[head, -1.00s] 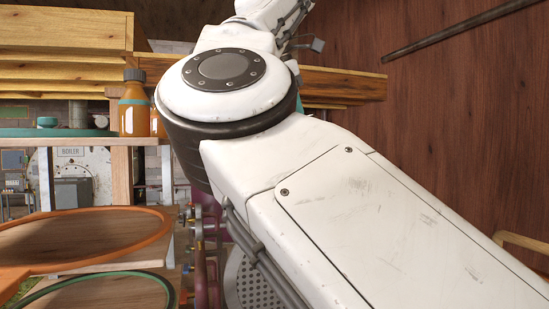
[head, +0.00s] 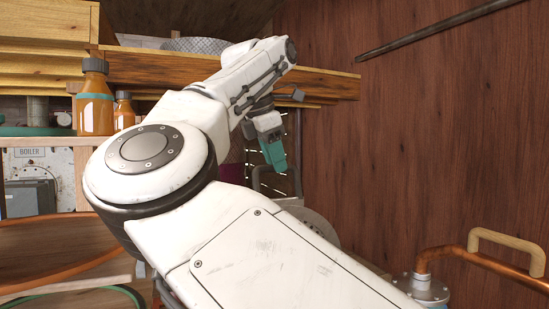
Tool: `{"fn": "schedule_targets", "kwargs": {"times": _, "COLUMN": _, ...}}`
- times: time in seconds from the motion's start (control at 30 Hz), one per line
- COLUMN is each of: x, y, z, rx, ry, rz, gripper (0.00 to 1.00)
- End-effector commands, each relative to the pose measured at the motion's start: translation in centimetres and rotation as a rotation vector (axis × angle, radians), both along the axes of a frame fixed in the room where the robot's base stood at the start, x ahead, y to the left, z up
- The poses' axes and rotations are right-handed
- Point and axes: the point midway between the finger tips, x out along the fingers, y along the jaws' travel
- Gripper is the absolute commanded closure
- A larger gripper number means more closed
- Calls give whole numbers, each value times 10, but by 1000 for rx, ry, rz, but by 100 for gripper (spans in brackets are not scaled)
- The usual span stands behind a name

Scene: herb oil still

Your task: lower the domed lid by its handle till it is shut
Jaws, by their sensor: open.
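My gripper (head: 275,174) shows small in the middle of the head view, below a teal wrist part. Its two thin grey fingers look spread apart, with nothing seen between them. A tan handle (head: 505,246) is at the right edge, well to the right of my gripper and apart from it. A copper pipe (head: 470,252) runs close by it to a pale metal fitting (head: 424,288). I cannot make out the domed lid itself, or tell whether this handle belongs to it. A grey rounded metal piece (head: 321,226) is mostly hidden behind my arm.
A wooden shelf (head: 330,84) crosses behind my arm and holds a grey mesh item (head: 195,44). Two amber bottles (head: 95,108) (head: 124,112) stand at left, above a boiler panel (head: 38,172). A dark rod (head: 430,30) is on the brown wall at upper right.

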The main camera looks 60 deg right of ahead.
Motion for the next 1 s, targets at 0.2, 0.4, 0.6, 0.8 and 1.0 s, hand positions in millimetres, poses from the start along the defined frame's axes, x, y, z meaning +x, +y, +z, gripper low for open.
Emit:
{"fn": "schedule_targets", "kwargs": {"times": 0.2, "x": -1, "y": -2, "z": -5, "rx": 0, "ry": -2, "rz": 0, "gripper": 56}}
{"fn": "schedule_targets", "kwargs": {"times": 0.4, "x": 0, "y": -2, "z": -5, "rx": 0, "ry": -1, "rz": 1, "gripper": 60}}
{"fn": "schedule_targets", "kwargs": {"times": 0.6, "x": 0, "y": -2, "z": -5, "rx": -1, "ry": -1, "rz": 0, "gripper": 79}}
{"fn": "schedule_targets", "kwargs": {"times": 0.8, "x": 0, "y": -2, "z": -5, "rx": -1, "ry": -1, "rz": 0, "gripper": 98}}
{"fn": "schedule_targets", "kwargs": {"times": 1.0, "x": 0, "y": -2, "z": -4, "rx": -1, "ry": -1, "rz": 0, "gripper": 100}}
